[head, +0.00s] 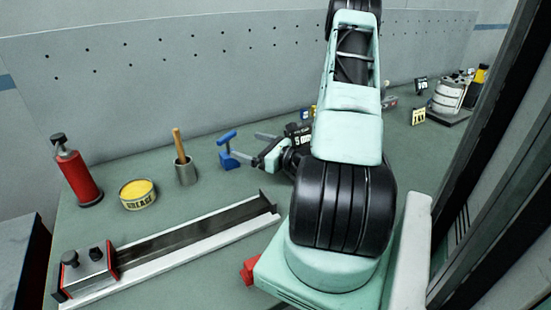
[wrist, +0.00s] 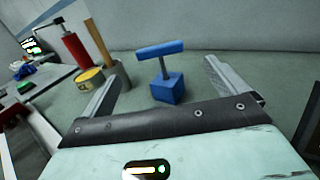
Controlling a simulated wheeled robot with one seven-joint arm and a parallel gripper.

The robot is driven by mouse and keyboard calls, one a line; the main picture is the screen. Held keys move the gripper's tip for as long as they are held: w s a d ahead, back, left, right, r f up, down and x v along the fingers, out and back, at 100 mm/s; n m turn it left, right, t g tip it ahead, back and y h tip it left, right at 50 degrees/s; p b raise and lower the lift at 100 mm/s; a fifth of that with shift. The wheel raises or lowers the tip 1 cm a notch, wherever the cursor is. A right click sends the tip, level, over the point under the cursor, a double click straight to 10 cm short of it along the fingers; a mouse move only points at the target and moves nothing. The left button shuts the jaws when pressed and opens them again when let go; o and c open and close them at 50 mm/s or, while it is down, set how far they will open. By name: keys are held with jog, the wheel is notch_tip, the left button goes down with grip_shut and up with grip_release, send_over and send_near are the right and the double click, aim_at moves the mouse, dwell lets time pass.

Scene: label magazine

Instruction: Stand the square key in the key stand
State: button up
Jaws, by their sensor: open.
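A blue T-shaped piece (head: 228,150), with a crossbar handle, a short shaft and a square block at its foot, stands upright on the green bench. I take it for the square key, but cannot tell whether the block is part of it or a separate stand. It also shows in the wrist view (wrist: 166,86), ahead of and roughly between my fingers. My gripper (head: 250,147) is open and empty, and its fingers reach toward the blue piece from the right. The fingers show left and right in the wrist view (wrist: 163,78). I cannot make out a separate key stand.
A metal cup with a wooden handle (head: 186,172), a yellow grease tin (head: 138,194) and a red cylinder (head: 78,175) stand to the left. A long rail (head: 190,240) lies in front. A perforated wall (head: 170,60) closes the back. A white drum (head: 449,95) stands far right.

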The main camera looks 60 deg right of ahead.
jog(key=s, duration=0.8)
jog(key=shift+s, duration=0.2)
jog(key=shift+a, duration=0.1)
jog(key=w+a+r+n+g+y, duration=0.3)
jog(key=a+n+g+y, duration=0.45)
jog(key=a, duration=0.55)
jog(key=w+a+r+n+g+y, duration=0.2)
jog(key=a+n+g+y, duration=0.3)
jog(key=a+n+y, duration=0.6)
jog(key=s+a+r+n+g+h, duration=0.1)
jog(key=s+a+n+g+h, duration=0.1)
jog(key=s+a+n+h, duration=0.3)
jog(key=s+a+r+n+g+h, duration=0.1)
jog(key=s+a+n+g+h, duration=0.2)
jog(key=a+n+h, duration=0.9)
jog(key=s+a+n, duration=0.2)
jog(key=n, duration=0.6)
jog(key=shift+a+r, duration=0.35)
jog(key=shift+r, duration=0.05)
